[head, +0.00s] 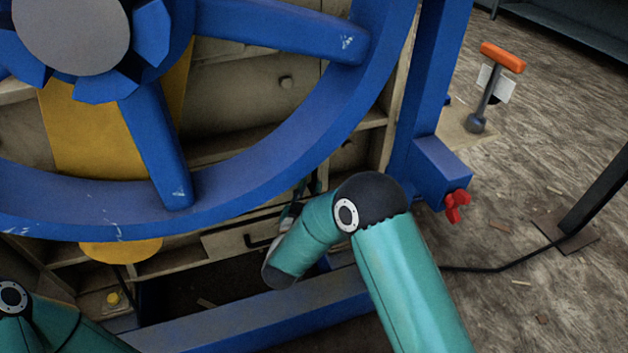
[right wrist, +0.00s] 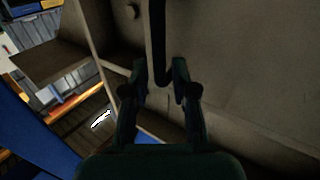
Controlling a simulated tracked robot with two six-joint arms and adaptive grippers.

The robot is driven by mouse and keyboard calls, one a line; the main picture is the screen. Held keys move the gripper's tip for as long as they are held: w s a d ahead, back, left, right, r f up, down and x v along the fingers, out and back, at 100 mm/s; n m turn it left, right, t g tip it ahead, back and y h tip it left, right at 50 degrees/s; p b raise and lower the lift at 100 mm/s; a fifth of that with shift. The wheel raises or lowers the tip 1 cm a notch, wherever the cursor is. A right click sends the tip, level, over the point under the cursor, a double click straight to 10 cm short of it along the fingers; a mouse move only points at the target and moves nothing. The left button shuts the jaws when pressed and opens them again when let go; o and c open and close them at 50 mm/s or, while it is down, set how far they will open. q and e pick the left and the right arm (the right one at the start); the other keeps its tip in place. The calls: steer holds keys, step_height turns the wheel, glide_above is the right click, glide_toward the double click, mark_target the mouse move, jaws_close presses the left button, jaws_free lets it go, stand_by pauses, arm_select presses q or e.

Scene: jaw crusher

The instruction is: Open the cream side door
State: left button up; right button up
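The cream side door (head: 222,243) is low on the machine's cream body in the head view, partly hidden by the blue wheel and my right arm. It carries a black bar handle (head: 258,241). In the right wrist view the cream panel (right wrist: 225,60) fills the right side and the handle (right wrist: 158,45) hangs into the space between my fingers. My right gripper (right wrist: 158,82) is open, with one finger on each side of the handle's lower end; contact is unclear. I cannot tell whether the door is ajar. My left gripper is outside the views.
The large blue wheel (head: 280,165) overhangs the door area. A blue base beam (head: 270,318) runs below and a blue post (head: 425,75) stands to the right. A red knob (head: 456,205) and an orange-handled lever (head: 502,57) are further right. The floor at right is mostly open, with a black cable.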

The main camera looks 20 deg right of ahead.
mark_target(314, 179)
steer(key=shift+b+x, duration=0.45)
steer(key=shift+x, duration=1.9)
jaws_close()
